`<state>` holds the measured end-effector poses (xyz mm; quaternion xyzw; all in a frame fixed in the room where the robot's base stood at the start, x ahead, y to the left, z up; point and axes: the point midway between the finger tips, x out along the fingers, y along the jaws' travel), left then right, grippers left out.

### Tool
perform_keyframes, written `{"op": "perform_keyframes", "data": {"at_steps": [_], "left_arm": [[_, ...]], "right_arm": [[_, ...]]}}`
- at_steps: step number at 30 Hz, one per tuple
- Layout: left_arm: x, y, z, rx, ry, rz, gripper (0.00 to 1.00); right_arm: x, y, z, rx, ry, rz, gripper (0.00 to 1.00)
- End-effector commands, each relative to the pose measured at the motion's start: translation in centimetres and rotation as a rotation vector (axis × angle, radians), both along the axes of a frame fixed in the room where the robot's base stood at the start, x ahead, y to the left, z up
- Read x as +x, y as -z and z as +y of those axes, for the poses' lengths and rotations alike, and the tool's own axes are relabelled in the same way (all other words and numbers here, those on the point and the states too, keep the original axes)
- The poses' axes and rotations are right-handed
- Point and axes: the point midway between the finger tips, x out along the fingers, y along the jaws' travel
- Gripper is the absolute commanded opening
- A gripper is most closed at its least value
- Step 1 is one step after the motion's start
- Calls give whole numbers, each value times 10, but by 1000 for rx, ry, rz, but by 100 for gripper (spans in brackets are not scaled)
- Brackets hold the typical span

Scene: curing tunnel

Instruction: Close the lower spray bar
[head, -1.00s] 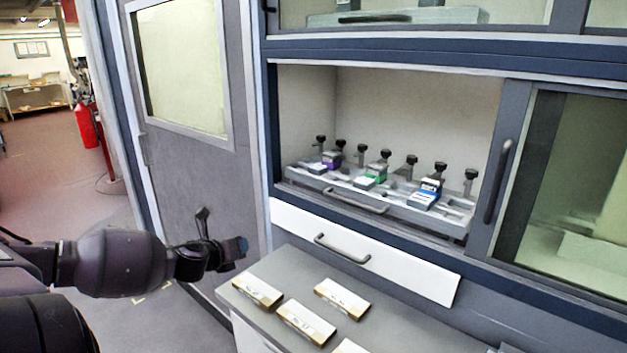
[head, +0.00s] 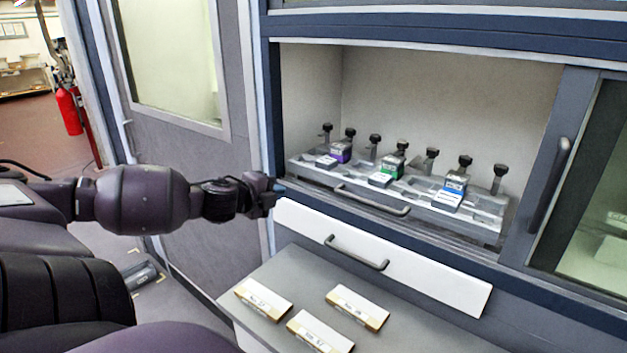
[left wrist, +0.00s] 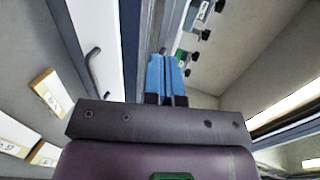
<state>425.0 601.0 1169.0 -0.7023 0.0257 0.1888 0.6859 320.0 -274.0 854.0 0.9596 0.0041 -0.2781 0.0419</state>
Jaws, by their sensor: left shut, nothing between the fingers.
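The lower spray bar appears to be the grey rack (head: 470,222) with a bar handle (head: 372,200) along its front and a row of black-knobbed posts. It sits in the open bay, its front near the sill. Purple, green and blue blocks sit on it; some of these also show in the left wrist view. My left gripper (head: 278,188) is at the left front corner of the bay, left of the rack and apart from its handle. In the left wrist view its blue fingers (left wrist: 166,78) are together and empty. My right gripper is not in view.
A white drawer front (head: 420,275) with a dark handle (head: 355,252) lies below the bay. A grey worktop (head: 265,268) holds several labelled boxes (head: 358,306). A sliding glass door (head: 600,200) covers the bay's right side. A grey door (head: 190,170) stands behind my left arm.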

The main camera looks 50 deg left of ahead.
Motion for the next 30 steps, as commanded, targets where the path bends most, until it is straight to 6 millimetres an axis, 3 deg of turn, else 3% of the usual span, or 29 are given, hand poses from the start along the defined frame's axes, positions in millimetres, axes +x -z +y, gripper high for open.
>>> {"op": "perform_keyframes", "data": {"at_steps": [7, 30], "left_arm": [[10, 3, 2, -16, -3, -6, 0], [75, 23, 18, -12, -4, -6, 0]], "right_arm": [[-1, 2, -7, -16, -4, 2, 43], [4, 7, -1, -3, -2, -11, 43]]}}
